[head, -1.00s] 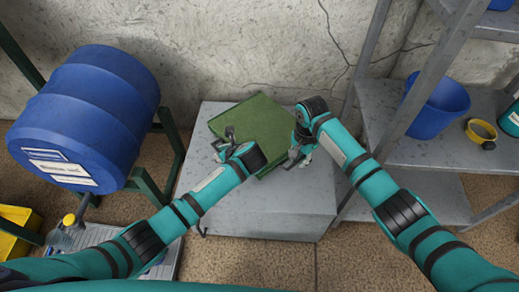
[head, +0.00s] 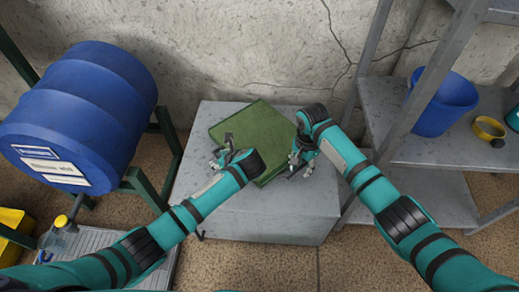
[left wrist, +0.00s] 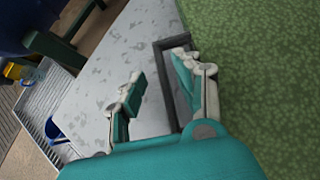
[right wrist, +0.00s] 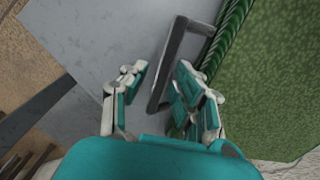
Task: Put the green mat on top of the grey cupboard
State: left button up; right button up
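The green mat (head: 252,135) lies as a thick, flat, folded-looking slab on top of the grey cupboard (head: 260,215), turned at an angle. Dark handles stick out from its sides, one in the left wrist view (left wrist: 180,88) and one in the right wrist view (right wrist: 170,65). My left gripper (head: 217,160) is at the mat's left side; its fingers (left wrist: 155,90) are apart, with the handle close to the right finger. My right gripper (head: 302,163) is at the mat's right side; its fingers (right wrist: 160,85) are apart, with the handle between them and not pinched.
A blue barrel (head: 80,115) on a green stand is at the left. A metal shelf (head: 420,150) with a blue bucket (head: 442,105) and a yellow tape roll (head: 488,129) is at the right. A cracked wall rises behind. The cupboard's front top is bare.

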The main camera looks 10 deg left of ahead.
pick_arm(q)
jog(key=shift+d, duration=0.15)
pick_arm(e)
jog(key=shift+a, duration=0.15)
pick_arm(q)
jog(key=shift+s+d+r, duration=0.1)
pick_arm(e)
jog(key=shift+a+r, duration=0.1)
jog(key=shift+r, duration=0.05)
pick_arm(q)
jog(key=v, duration=1.1)
jog(key=shift+s+r, duration=0.15)
jog(key=shift+r, duration=0.1)
pick_arm(e)
notch_tip(320, 180, up, 12)
